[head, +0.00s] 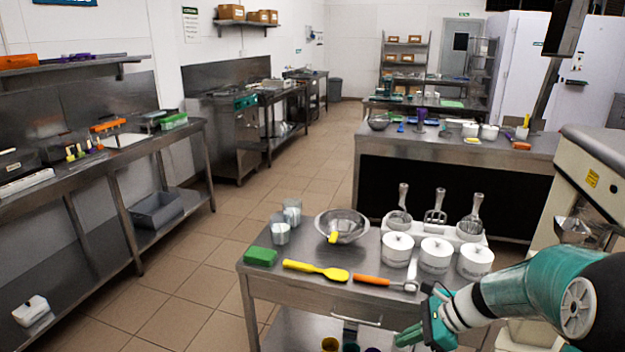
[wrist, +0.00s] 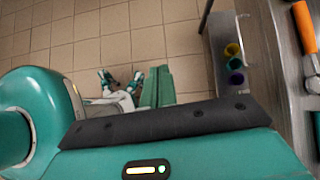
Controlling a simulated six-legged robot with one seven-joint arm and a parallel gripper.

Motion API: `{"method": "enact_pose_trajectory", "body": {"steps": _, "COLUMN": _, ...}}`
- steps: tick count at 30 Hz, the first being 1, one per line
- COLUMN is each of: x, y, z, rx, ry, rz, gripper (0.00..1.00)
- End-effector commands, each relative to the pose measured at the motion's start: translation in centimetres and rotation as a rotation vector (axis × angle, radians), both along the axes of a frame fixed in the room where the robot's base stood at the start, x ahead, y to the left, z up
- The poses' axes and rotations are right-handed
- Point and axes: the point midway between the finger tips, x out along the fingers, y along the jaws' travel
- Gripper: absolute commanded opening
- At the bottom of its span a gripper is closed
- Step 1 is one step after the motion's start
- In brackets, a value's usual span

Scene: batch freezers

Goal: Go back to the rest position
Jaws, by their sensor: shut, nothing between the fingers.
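My gripper (head: 408,337) is at the lower right of the head view, in front of the steel table (head: 300,285). It points down and to the left, outside the table's front right edge. It is shut and holds nothing. My teal arm reaches in from the right. In the wrist view the table's edge and an orange-handled tool (wrist: 305,28) show at the right, with tiled floor on the left.
The table holds a green sponge (head: 260,256), glasses (head: 280,234), a steel bowl (head: 342,226), a yellow spatula (head: 316,270), a scoop (head: 384,283) and white lidded jars (head: 435,255). A beige machine (head: 588,190) stands at the right. Open floor (head: 200,300) lies left.

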Motion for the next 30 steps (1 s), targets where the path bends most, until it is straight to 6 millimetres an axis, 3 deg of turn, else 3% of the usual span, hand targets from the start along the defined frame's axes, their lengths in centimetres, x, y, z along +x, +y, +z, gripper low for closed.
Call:
{"method": "enact_pose_trajectory", "body": {"steps": 3, "x": -2.2, "y": 1.8, "z": 2.8, "rx": -0.151, "ry": -0.121, "rz": 0.193, "gripper": 0.00}}
{"method": "enact_pose_trajectory", "body": {"steps": 12, "x": -8.1, "y": 4.4, "z": 8.3, "rx": -0.495, "ry": -0.405, "rz": 0.674, "gripper": 0.00}}
{"method": "enact_pose_trajectory", "body": {"steps": 24, "x": -15.6, "y": 5.3, "z": 13.9, "rx": -0.929, "ry": -0.754, "rz": 1.289, "gripper": 0.00}}
{"method": "enact_pose_trajectory", "body": {"steps": 30, "x": -17.8, "y": 5.0, "z": 15.2, "rx": -1.077, "ry": -0.855, "rz": 1.489, "gripper": 0.00}}
